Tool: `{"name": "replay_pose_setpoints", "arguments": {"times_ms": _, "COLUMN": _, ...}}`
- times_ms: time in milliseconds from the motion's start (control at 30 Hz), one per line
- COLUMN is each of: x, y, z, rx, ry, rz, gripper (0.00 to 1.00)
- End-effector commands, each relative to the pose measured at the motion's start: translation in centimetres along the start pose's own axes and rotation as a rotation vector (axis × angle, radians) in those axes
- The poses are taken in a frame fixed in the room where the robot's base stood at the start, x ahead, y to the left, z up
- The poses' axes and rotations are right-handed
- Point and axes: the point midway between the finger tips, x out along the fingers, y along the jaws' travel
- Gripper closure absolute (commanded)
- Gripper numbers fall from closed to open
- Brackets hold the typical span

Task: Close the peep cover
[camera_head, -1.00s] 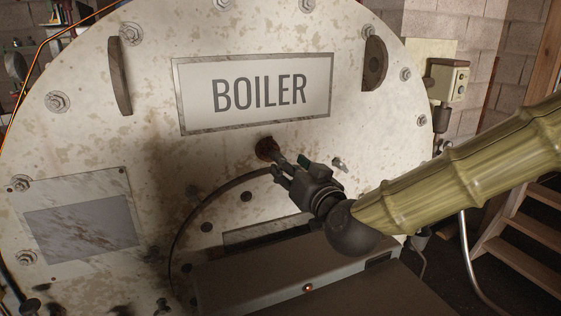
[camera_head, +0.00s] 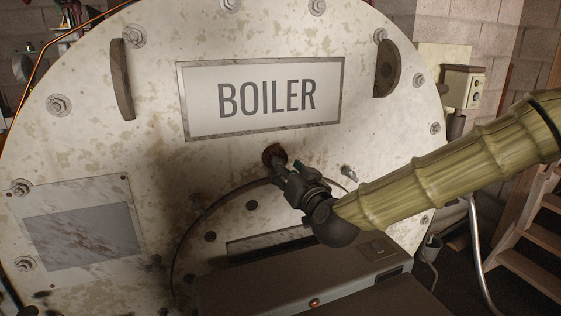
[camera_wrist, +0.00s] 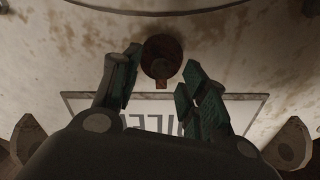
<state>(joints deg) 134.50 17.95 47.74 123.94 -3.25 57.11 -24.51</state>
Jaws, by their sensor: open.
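A small round rusty-brown piece (camera_head: 273,153), which looks like the peep cover, sits on the boiler face just below the BOILER sign. In the wrist view it is a dark red disc (camera_wrist: 161,50) with a small paler tab at its lower edge. My gripper (camera_head: 281,168) is at its lower right in the head view. In the wrist view my gripper (camera_wrist: 162,68) is open, with one green-padded finger on each side of the disc's tab and nothing held. I cannot tell whether a finger touches it, or whether the cover stands open or shut.
The BOILER sign (camera_head: 262,96) is above the cover. A bolt (camera_head: 348,172) sticks out to the right of my gripper. A grey metal box (camera_head: 300,275) stands below, in front of the round hatch. Brackets (camera_head: 387,68) stick out near the top.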

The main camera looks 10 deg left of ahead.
Motion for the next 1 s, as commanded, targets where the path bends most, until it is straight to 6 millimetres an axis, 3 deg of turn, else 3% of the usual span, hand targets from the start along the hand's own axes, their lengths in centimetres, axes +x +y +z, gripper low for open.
{"name": "replay_pose_setpoints", "arguments": {"times_ms": 300, "x": 3.1, "y": -0.2, "z": 0.0, "rx": 0.0, "ry": -0.001, "rz": -0.002, "gripper": 0.56}}
{"name": "replay_pose_setpoints", "arguments": {"times_ms": 667, "x": 3.5, "y": -0.2, "z": 0.1, "rx": 0.0, "ry": -0.001, "rz": -0.003, "gripper": 0.56}}
{"name": "replay_pose_setpoints", "arguments": {"times_ms": 900, "x": 3.5, "y": -0.2, "z": 0.1, "rx": 0.0, "ry": -0.001, "rz": -0.003, "gripper": 0.98}}
{"name": "replay_pose_setpoints", "arguments": {"times_ms": 1000, "x": 3.5, "y": -0.2, "z": 0.1, "rx": 0.0, "ry": -0.001, "rz": -0.003, "gripper": 1.0}}
